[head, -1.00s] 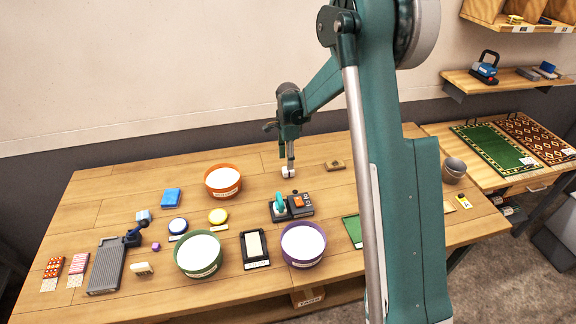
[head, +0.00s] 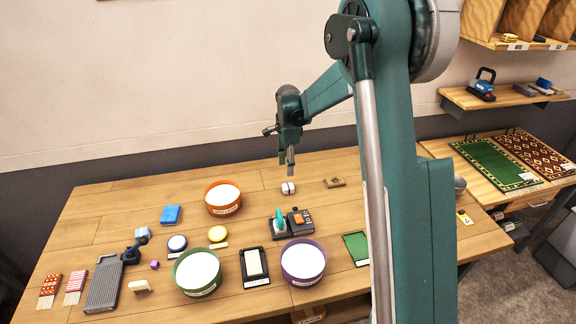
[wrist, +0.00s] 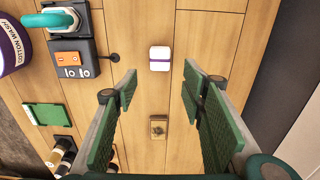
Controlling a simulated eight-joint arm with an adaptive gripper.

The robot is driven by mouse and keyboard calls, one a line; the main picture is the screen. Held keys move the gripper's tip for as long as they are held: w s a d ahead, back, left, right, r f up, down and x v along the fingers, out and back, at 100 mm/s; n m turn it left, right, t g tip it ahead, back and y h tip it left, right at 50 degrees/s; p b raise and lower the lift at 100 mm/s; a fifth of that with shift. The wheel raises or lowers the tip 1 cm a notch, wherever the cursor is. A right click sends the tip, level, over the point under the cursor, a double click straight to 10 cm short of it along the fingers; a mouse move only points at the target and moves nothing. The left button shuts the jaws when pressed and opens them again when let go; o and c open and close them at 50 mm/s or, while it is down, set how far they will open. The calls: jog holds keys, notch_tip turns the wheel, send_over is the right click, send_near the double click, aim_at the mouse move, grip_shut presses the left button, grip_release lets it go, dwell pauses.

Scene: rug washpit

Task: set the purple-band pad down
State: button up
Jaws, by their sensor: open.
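The purple-band pad (head: 288,188) is a small white block with a dark band across its middle. It lies on the bare wooden table, and in the wrist view (wrist: 160,54) it shows beyond the fingertips, in line with the gap between them. My gripper (head: 290,173) is above the pad, pointing down. In the wrist view its green-padded fingers (wrist: 160,70) are spread wide with nothing between them. The pad is apart from both fingers.
A dark switch box with an orange button (head: 298,220) stands left of the pad in the wrist view. A small tan block (head: 334,182) lies to the pad's right in the head view. Orange (head: 223,210), green (head: 197,291) and purple (head: 303,279) bowls stand nearby.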

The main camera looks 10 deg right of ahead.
jog(key=shift+r, duration=0.1)
jog(key=s+r+n+t, duration=0.3)
jog(key=s+r+n, duration=0.5)
jog(key=s+r, duration=1.2)
jog(key=s+f+n+t, duration=0.1)
jog(key=s+n+t, duration=0.3)
jog(key=s, duration=2.1)
jog(key=shift+s+f+n, duration=0.3)
jog(key=shift+s+n, duration=0.05)
jog(key=shift+n, duration=2.65)
notch_tip(320, 180, down, 18)
jog(key=b, duration=1.8)
